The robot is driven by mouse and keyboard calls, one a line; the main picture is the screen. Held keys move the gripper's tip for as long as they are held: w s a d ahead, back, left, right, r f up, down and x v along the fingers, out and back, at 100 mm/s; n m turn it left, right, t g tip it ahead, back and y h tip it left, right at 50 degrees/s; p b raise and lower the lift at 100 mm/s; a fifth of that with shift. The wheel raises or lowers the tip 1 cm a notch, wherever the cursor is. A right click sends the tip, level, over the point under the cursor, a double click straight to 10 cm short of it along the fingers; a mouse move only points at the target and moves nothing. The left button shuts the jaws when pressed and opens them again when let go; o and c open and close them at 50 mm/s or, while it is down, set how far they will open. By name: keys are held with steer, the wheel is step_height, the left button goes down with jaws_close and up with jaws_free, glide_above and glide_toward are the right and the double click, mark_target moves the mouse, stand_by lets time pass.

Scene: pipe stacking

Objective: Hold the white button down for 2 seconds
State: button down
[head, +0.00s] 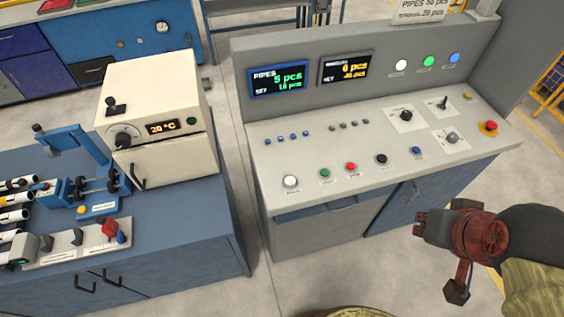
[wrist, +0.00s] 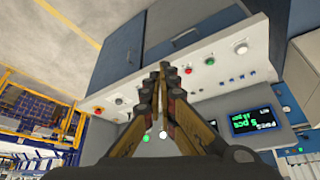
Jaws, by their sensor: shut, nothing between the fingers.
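The white button (head: 290,181) is a round cap at the front left of the grey control panel (head: 262,160). It stands free, with nothing touching it. In the wrist view, which shows the panel upside down, the white button (wrist: 241,47) is right of my fingers. My gripper (head: 419,224) is right of the panel's front in the head view, well away from the white button. In the wrist view the fingers of my gripper (wrist: 162,69) meet at the tips, shut and empty.
Green (head: 325,173), red (head: 351,167) and black (head: 381,159) buttons line the panel's front edge right of the white one. A red emergency knob (head: 490,127) is at the right end. A blue bench (head: 190,232) with a cream oven (head: 158,90) stands left, across a floor gap.

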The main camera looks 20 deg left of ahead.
stand_by(0.3)
steer(key=w+a+f+n+t+y+p, duration=0.1)
steer(key=w+a+f+n+p, duration=0.15)
steer(key=w+a+n, duration=0.55)
steer(key=w+a+f+n+t+y+p, duration=0.1)
steer(key=w+a+f+n+p, duration=0.3)
steer(key=w, duration=0.8)
steer(key=a+f+n+y, duration=0.2)
steer(key=a+f, duration=0.3)
steer(key=a, duration=0.5)
steer(key=a+f+n+y, duration=0.2)
steer(key=a+f, duration=0.3)
steer(key=a, duration=0.4)
steer(key=shift+w+a+f+n+g+p, duration=0.2)
steer(key=shift+w+a+n+g+p, duration=0.15)
steer(key=shift+n, duration=0.45)
